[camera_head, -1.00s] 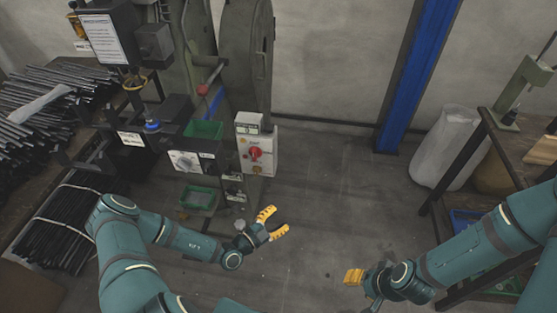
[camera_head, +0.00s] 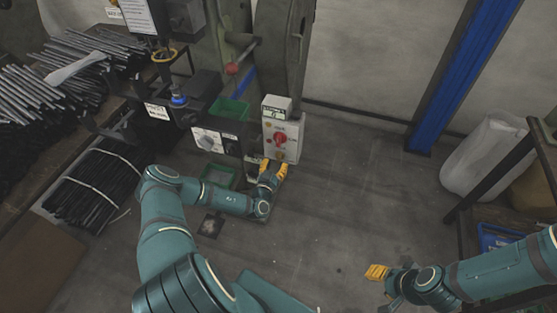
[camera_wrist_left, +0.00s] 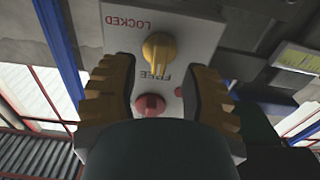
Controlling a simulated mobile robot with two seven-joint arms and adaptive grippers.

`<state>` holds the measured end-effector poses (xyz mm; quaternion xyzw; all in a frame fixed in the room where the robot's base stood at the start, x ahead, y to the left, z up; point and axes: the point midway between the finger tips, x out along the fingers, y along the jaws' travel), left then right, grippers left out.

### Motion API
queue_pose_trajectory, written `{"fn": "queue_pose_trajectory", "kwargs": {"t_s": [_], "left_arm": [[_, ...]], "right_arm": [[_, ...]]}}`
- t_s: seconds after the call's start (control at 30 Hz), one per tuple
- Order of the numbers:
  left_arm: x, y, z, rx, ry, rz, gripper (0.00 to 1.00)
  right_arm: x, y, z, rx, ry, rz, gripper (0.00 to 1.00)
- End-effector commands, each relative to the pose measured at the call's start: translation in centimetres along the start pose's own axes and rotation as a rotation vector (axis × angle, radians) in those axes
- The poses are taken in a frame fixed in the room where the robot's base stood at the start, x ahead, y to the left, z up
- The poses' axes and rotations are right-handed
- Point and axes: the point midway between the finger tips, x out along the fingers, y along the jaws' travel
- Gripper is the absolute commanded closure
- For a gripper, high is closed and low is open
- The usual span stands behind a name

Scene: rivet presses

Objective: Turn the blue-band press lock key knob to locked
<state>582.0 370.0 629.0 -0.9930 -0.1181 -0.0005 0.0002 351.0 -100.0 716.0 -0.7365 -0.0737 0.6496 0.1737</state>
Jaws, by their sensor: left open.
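The yellow lock key knob (camera_wrist_left: 159,52) sits on a light grey control box in the left wrist view. The lettering LOCKED (camera_wrist_left: 128,22) and FREE (camera_wrist_left: 155,74) appears upside down around it. My left gripper (camera_wrist_left: 162,78) is open, one finger on each side of the knob, not visibly closed on it. In the head view my left gripper (camera_head: 272,172) is at the lower front of the control box (camera_head: 293,150) and hides the knob. My right gripper (camera_head: 378,272) is low at the right, away from the box; its opening is unclear.
A red knob (camera_head: 280,139) is higher on the box; it also shows in the left wrist view (camera_wrist_left: 150,106). A green tray (camera_head: 230,109) and a white panel (camera_head: 207,141) are to its left. Black rod bundles (camera_head: 95,185) lie left. The floor at centre right is clear.

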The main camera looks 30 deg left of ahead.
Motion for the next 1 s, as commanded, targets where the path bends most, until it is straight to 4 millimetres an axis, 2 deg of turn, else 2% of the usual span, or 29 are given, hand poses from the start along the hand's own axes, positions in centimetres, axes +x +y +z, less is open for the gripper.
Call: {"fn": "queue_pose_trajectory", "kwargs": {"t_s": [0.1,0.23,0.63,0.67,0.7,0.77,0.8,1.0], "left_arm": [[1.8,0.1,0.1,0.002,0.002,0.002,0.54],[3.0,0.0,0.1,0.001,0.001,0.001,0.54],[3.6,0.0,0.0,0.0,0.0,0.001,0.54],[3.6,0.0,0.0,0.0,0.0,0.001,0.58],[3.6,0.0,0.0,0.0,0.0,0.001,0.72],[3.6,0.0,0.0,0.0,0.0,0.001,0.93],[3.6,0.0,0.0,0.0,0.0,0.001,1.0],[3.6,0.0,0.0,0.001,0.0,0.001,1.0]], "right_arm": [[0.5,0.2,-0.1,0.0,0.002,0.0,0.53],[0.7,0.3,-0.1,0.0,0.004,0.0,0.53],[0.8,0.3,-0.1,-0.001,0.005,0.0,0.53],[0.8,0.3,-0.1,0.0,0.005,0.0,0.53],[0.8,0.3,-0.1,-0.001,0.005,0.0,0.53],[0.8,0.3,-0.1,0.0,0.005,0.0,0.53],[0.8,0.3,-0.1,0.0,0.005,0.0,0.53],[0.8,0.3,-0.1,0.0,0.004,0.0,0.53]]}}
